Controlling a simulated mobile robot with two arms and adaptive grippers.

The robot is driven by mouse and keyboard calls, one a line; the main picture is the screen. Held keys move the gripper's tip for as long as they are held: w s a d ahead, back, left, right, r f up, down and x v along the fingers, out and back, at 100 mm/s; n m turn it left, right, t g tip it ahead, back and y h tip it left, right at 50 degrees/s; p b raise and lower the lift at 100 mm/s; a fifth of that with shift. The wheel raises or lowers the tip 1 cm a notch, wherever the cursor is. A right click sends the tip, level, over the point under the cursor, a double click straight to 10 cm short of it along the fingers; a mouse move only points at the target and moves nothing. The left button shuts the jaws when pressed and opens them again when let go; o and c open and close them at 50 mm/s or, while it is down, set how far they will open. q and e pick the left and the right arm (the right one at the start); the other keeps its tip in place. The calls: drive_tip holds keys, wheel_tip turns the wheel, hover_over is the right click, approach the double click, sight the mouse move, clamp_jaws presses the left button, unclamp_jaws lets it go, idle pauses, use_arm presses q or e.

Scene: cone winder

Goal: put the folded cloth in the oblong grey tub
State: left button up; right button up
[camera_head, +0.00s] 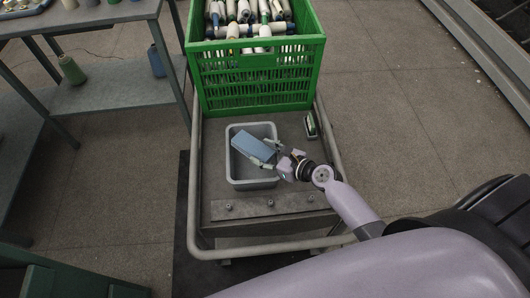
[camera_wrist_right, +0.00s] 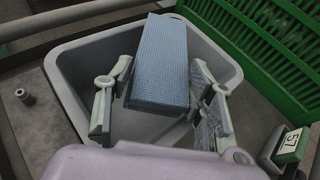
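The folded cloth (camera_head: 254,145) is a flat blue block, tilted over the opening of the grey tub (camera_head: 237,183). In the right wrist view the cloth (camera_wrist_right: 160,62) lies between the two fingers of my right gripper (camera_wrist_right: 160,95), with their pads against its sides. In the head view my right gripper (camera_head: 271,154) is at the cloth's right end, above the tub's right side. The tub's rim (camera_wrist_right: 75,95) surrounds the cloth and fingers in the wrist view. Whether the cloth touches the tub floor I cannot tell. My left gripper is out of view.
The tub stands on a grey trolley (camera_head: 290,195) with a raised rail. A green crate (camera_head: 258,85) full of yarn cones is behind it. A shelf with cones (camera_head: 115,85) is at left.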

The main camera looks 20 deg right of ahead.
drive_tip(key=o, duration=0.4)
drive_tip(key=shift+o, duration=0.2)
drive_tip(key=shift+r, duration=0.1)
drive_tip(key=shift+r+p, duration=0.3)
drive_tip(key=v, duration=1.2)
drive_tip(key=shift+r, duration=0.15)
